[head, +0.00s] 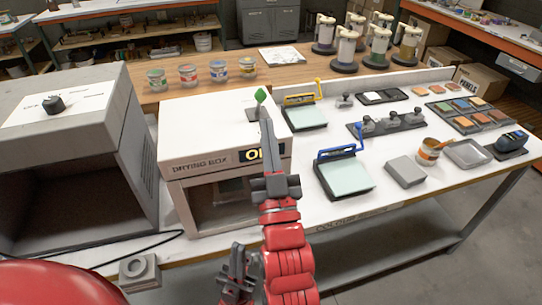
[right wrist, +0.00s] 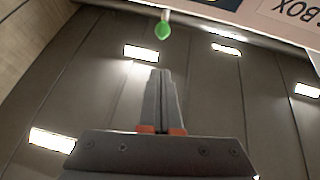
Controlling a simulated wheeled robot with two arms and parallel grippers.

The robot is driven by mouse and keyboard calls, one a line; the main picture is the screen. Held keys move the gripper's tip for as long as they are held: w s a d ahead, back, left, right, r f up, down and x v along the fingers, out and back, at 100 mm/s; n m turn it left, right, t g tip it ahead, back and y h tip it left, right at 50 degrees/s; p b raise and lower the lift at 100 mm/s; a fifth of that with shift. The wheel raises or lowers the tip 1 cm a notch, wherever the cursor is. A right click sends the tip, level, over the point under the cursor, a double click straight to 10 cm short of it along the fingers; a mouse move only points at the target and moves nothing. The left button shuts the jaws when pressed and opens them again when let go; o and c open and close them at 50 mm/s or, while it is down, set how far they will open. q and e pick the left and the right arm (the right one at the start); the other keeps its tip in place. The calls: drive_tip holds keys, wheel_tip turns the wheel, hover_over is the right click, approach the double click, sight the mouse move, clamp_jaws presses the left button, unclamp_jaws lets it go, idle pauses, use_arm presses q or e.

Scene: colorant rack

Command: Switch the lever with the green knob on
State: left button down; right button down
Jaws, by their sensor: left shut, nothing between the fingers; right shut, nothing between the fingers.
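The lever's green knob (head: 261,95) stands above the top of the white drying box (head: 205,120). It also shows in the right wrist view (right wrist: 163,30), on a short pale stem. My right gripper (head: 265,112) is shut and empty, its tips just below the knob in the head view. In the right wrist view the fingertips (right wrist: 160,72) point toward the knob, with a gap between them in the picture. The box's yellow-lettered display (head: 253,154) is partly hidden by my right gripper, so its full word cannot be read. My left gripper (head: 238,262) is shut and empty, low in front of the table.
A grey open-fronted box (head: 85,125) stands left of the drying box. Right of it are a yellow-handled device (head: 303,115) and a blue-handled one (head: 343,175). Several small cans (head: 188,75) stand behind. A black cable runs along the left front of the table.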

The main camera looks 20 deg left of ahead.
sight(259, 103)
drive_tip(key=w, duration=0.1)
drive_tip(key=w+a+r+p, duration=0.1)
drive_tip(key=w, duration=0.1)
drive_tip(key=w+a+p, duration=0.1)
drive_tip(key=shift+w+a+r, duration=0.15)
drive_tip(key=shift+w+a, duration=0.05)
drive_tip(key=shift+w, duration=0.2)
drive_tip(key=shift+w+a+f, duration=0.25)
drive_tip(key=shift+w, duration=0.3)
